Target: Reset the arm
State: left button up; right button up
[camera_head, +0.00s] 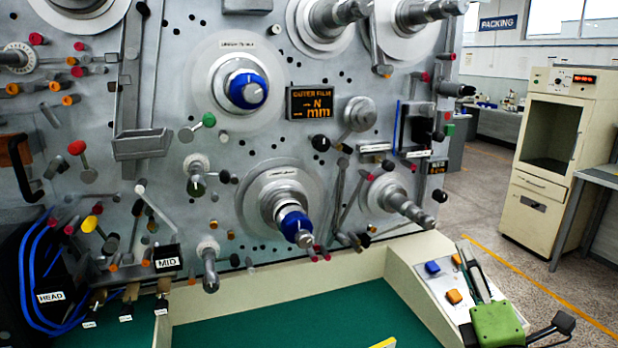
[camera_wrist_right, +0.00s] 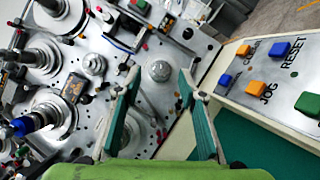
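My right gripper (camera_head: 473,256) is over the sloped control panel (camera_head: 405,264) at the lower right of the head view. In the right wrist view its two green-and-grey fingers (camera_wrist_right: 160,78) stand apart with nothing between them. The panel also shows in the wrist view (camera_wrist_right: 232,103), to the right of the fingers, with orange and blue buttons and the labels JOG and RESET. A blue button (camera_head: 432,267) and an orange button (camera_head: 453,296) show left of the gripper in the head view; it hides part of the panel. My left gripper is not in view.
The upright grey winding machine (camera_head: 290,130) carries spindles, two with blue hubs (camera_head: 247,89), and many protruding knobs. A green work surface (camera_head: 290,310) lies below it. A cream cabinet (camera_head: 560,150) stands at the right, with open floor between.

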jog(key=s+f+m+g+h, duration=0.1)
jog(key=s+f+m+g, duration=0.45)
jog(key=f, duration=0.65)
jog(key=s+f+m+g, duration=0.4)
jog(key=s+f+m, duration=0.25)
jog(key=f, duration=0.55)
jog(key=s+a+f+m+g+y, duration=0.2)
jog(key=s+a+f+m+g, duration=0.3)
jog(key=s, duration=0.5)
jog(key=s+a+f+m+g+y, duration=0.1)
jog(key=s+a+f+m+g, duration=0.25)
jog(key=s+f, duration=0.5)
notch_tip(320, 180, down, 24)
jog(key=s, duration=0.2)
jog(key=s+d+f+n+g, duration=0.1)
jog(key=s+d+f, duration=0.1)
jog(key=s+f, duration=1.4)
jog(key=shift+s+d+f+g, duration=0.3)
jog(key=shift+s+d+f, duration=0.1)
jog(key=shift+s, duration=0.35)
